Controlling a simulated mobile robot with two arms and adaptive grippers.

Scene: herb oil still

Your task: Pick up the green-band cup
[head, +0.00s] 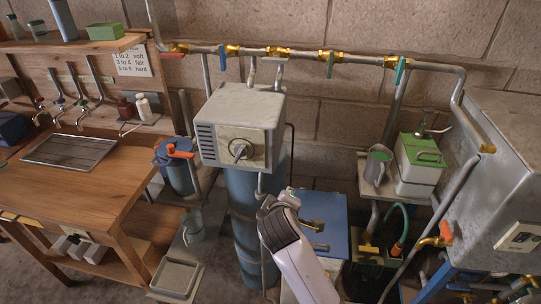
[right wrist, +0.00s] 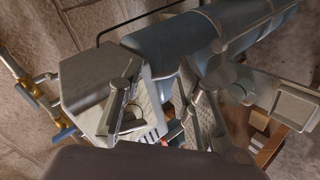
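I cannot make out a cup with a clear green band. A grey jug (head: 376,169) with green at its top stands on a small shelf right of centre in the head view. A pale, see-through vessel (head: 192,226) stands low, left of the blue cylinder. My right gripper (head: 272,204) is in front of the blue cylinder, well left of the grey jug. In the right wrist view its two fingers (right wrist: 162,103) are apart with nothing held between them. My left gripper is not in view.
A grey control box (head: 241,128) sits above the blue cylinder (head: 243,210). A white canister with a green lid (head: 420,160) stands beside the jug. A wooden bench (head: 75,195) is at left, a large grey tank (head: 500,160) at right. Pipes with coloured valves cross the wall.

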